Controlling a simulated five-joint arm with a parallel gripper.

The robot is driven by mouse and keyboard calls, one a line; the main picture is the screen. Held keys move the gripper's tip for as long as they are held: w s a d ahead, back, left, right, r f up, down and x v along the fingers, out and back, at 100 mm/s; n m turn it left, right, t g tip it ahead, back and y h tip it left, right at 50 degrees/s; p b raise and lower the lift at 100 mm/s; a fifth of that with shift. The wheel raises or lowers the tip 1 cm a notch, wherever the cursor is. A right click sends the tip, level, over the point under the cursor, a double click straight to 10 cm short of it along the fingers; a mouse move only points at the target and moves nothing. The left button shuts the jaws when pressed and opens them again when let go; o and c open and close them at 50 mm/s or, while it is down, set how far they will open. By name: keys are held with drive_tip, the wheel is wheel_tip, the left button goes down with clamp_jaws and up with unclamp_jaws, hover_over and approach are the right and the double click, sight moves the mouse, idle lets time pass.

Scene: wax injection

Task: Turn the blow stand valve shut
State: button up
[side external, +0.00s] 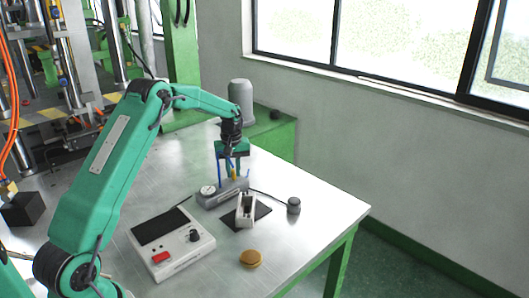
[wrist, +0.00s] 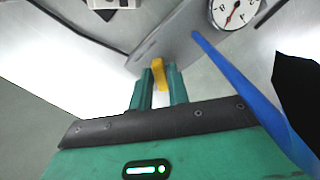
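The blow stand (side external: 211,200) is a grey block on the metal table with a white round gauge (side external: 208,190) and blue upright parts. In the wrist view, the gauge (wrist: 236,13) is at the top right. The valve's yellow handle (wrist: 157,73) stands up from the grey body between my fingertips; it also shows in the side view (side external: 234,174). My gripper (wrist: 160,80) points down over the stand, its two green fingers close on either side of the handle and appearing to touch it. The handle's lower part and pivot are partly hidden.
A blue bar (wrist: 245,85) runs close along the gripper's right side. A white control box (side external: 172,245), a small white clamp-like device (side external: 246,210) on a dark mat, a grey knob (side external: 293,205) and a tan disc (side external: 251,258) lie nearby. The table's front right is clear.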

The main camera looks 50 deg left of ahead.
clamp_jaws()
drive_tip(key=shift+m, duration=0.4)
drive_tip(key=m, duration=0.4)
drive_tip(key=shift+a, duration=0.1)
drive_tip(key=m, duration=0.7)
drive_tip(key=shift+s+a+r, duration=0.1)
idle(0.3)
drive_tip(key=shift+o, duration=2.4)
unclamp_jaws()
